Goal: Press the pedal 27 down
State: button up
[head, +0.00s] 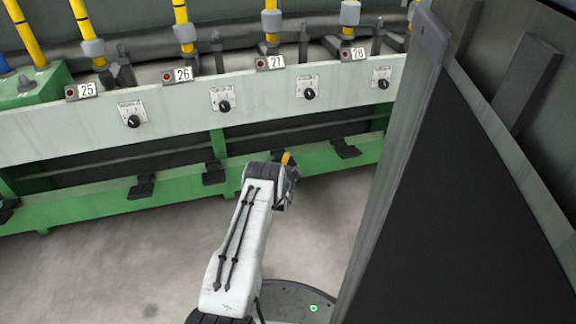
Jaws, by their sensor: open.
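The plate marked 27 (269,63) is on the pale rail of the spinning frame, with a black knob (309,94) below it to the right. Pedals stick out along the green lower beam (100,207). Pedal 27 itself does not show; its place in the row, between the pedal under 26 (213,173) and the pedal under 28 (345,148), is covered by my arm's end. My gripper (289,172) is at the beam there, open, mostly hidden by my wrist. I cannot tell whether it touches the pedal.
Plates 25 (81,91), 26 (177,75) and 28 (353,54) mark the neighbouring places. Another pedal (141,187) is farther left. A tall grey and black panel (460,200) stands close on the right. The floor (100,275) at lower left is clear.

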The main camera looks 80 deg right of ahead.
jog(key=shift+o, duration=0.3)
grip_shut()
dwell(0.3)
